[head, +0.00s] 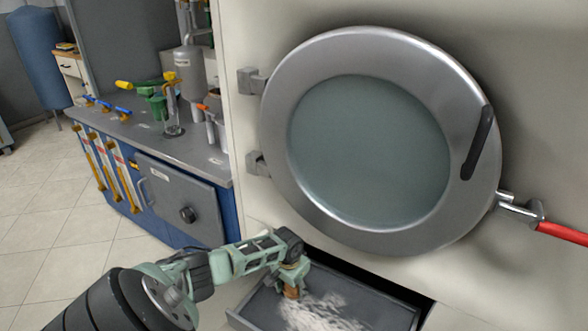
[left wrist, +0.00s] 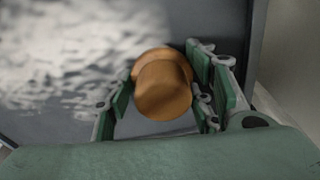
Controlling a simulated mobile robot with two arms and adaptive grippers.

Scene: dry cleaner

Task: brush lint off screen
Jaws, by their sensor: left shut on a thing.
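My left gripper (head: 293,275) reaches into an open drawer below the round machine door. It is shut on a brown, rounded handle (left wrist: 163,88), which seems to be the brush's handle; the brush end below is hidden. In the head view the brown handle (head: 291,292) shows just under the fingers. Pale, fluffy lint (head: 322,314) lies on the dark screen (head: 384,309) in the drawer, right of and in front of the gripper. The lint (left wrist: 75,50) fills the left of the left wrist view. My right gripper is not in view.
The round steel door (head: 283,190) with a dark handle (head: 478,143) is shut above the drawer. A red lever (head: 562,233) sticks out at the right. A grey-topped counter (head: 188,151) with tools and bottles stands at the left. The tiled floor (head: 40,220) there is clear.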

